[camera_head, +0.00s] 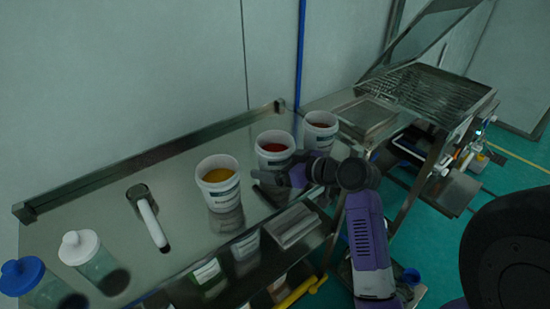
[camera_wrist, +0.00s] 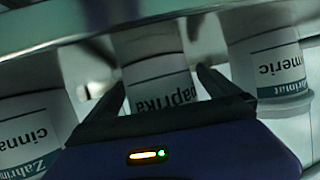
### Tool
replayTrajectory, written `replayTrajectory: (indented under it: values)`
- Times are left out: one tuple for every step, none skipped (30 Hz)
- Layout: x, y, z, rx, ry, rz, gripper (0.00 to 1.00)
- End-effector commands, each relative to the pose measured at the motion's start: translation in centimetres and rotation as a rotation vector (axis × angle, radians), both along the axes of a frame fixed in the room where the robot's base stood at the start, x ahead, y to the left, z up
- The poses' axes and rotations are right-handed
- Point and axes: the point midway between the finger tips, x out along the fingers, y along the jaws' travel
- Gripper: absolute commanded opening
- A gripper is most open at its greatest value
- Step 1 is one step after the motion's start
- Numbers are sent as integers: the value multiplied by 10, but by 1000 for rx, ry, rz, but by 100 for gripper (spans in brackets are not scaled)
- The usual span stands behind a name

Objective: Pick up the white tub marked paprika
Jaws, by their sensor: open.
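The white tub marked paprika (camera_head: 274,146) stands on the metal table, the middle of three tubs, with red contents. In the wrist view, the paprika tub (camera_wrist: 158,75) appears upside down between my two dark fingers, its label facing me. My gripper (camera_head: 265,186) is open at the near side of the tub, low over the table; it also shows in the wrist view (camera_wrist: 158,90). I cannot tell whether the fingers touch the tub. My gripper hides part of the tub's lower side in the head view.
The turmeric tub (camera_head: 218,182), with yellow contents, stands to the left. The cinnamon tub (camera_head: 320,130) stands to the right, close by. A white-handled tool (camera_head: 152,224) and capped jars (camera_head: 88,256) are farther left.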

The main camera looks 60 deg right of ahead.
Motion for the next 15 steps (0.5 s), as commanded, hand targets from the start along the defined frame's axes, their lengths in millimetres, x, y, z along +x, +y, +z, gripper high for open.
replayTrajectory:
  values:
    - [1,0,0,0,0,0,100]
    - [1,0,0,0,0,0,100]
    - [0,0,0,0,0,0,100]
    - [0,0,0,0,0,0,100]
    - [0,0,0,0,0,0,100]
    - [0,0,0,0,0,0,96]
    - [0,0,0,0,0,0,90]
    - [0,0,0,0,0,0,84]
    - [0,0,0,1,0,0,76]
    - [0,0,0,1,0,0,71]
    - [0,0,0,1,0,0,65]
    - [0,0,0,1,0,0,57]
    - [0,0,0,1,0,0,51]
    - [0,0,0,1,0,0,45]
    - [0,0,0,1,0,0,37]
